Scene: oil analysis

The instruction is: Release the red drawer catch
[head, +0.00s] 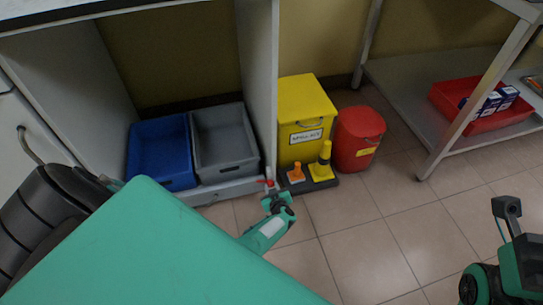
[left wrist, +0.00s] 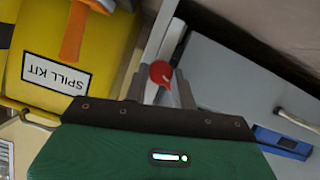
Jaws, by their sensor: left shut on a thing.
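The red catch (head: 265,182) is at the right end of the low grey-white drawer front (head: 228,188), under the crates. My left gripper (head: 268,187) is down at this catch and shut on it. In the left wrist view the round red head of the catch (left wrist: 160,73) shows between the two fingers of my left gripper (left wrist: 163,82), beside the grey panel edge. The fingers partly hide the catch. Parts of my right arm show at the lower right of the head view; its fingers do not show.
A blue crate (head: 160,154) and a grey crate (head: 224,140) stand above the drawer. A yellow spill-kit bin (head: 303,105) stands close to the right, with a red bin (head: 357,138) beside it. A red tray (head: 480,122) sits on a low shelf.

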